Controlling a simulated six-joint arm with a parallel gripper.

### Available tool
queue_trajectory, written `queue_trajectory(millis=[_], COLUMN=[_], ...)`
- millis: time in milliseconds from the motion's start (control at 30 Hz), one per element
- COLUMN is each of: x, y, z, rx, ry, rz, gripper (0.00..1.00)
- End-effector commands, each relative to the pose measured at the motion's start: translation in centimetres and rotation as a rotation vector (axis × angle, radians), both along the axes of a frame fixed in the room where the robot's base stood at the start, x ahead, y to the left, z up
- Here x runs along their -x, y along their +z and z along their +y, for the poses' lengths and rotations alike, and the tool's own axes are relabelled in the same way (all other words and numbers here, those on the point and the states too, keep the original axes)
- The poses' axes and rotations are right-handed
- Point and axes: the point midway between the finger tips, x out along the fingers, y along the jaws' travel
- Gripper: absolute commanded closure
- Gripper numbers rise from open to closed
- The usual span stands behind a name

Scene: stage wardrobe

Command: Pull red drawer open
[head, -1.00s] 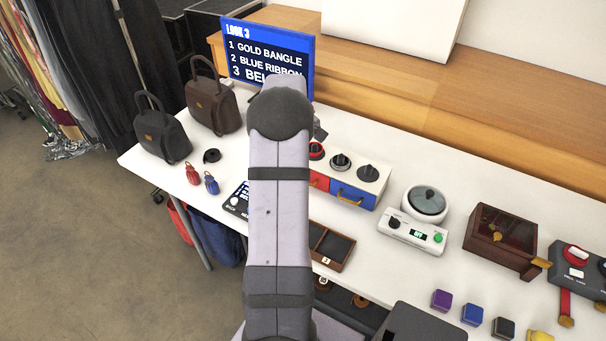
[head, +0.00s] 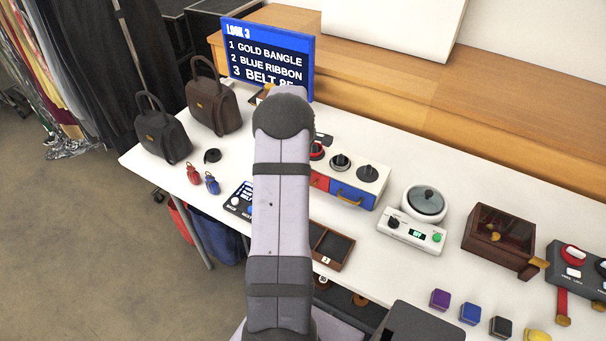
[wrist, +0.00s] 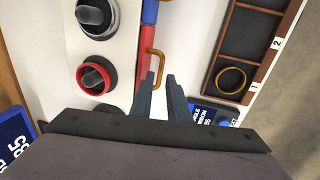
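The red drawer (head: 320,181) is in the front of a white box with knobs on top, left of the blue drawer (head: 352,194). My arm hides part of it in the head view. In the wrist view the red drawer (wrist: 146,50) shows as a narrow strip with a gold handle (wrist: 161,62). It looks shut. My gripper (wrist: 161,78) is open, its two dark fingers apart near the handle's lower end. The handle's lower end appears between the fingertips; I cannot tell whether they touch it. The head view hides the fingers behind my arm.
The white box (wrist: 118,48) has a red-ringed knob (wrist: 93,77) close to the left finger. A dark compartment tray (wrist: 250,35) holding a gold bangle (wrist: 230,80) lies to the right. Bare white table lies between box and tray. A blue-framed sign (head: 268,55) stands behind.

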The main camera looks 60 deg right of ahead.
Motion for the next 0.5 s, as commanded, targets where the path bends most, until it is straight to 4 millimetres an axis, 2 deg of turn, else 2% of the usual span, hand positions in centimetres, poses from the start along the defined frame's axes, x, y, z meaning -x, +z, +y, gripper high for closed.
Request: queue_trajectory(millis=[200,500], x=[0.0,0.0], y=[-2.0,-2.7], z=[-0.4,-0.5], rx=[0.0,0.001], ry=[-0.001,-0.001], rz=[0.0,-0.001], gripper=[0.85,0.85])
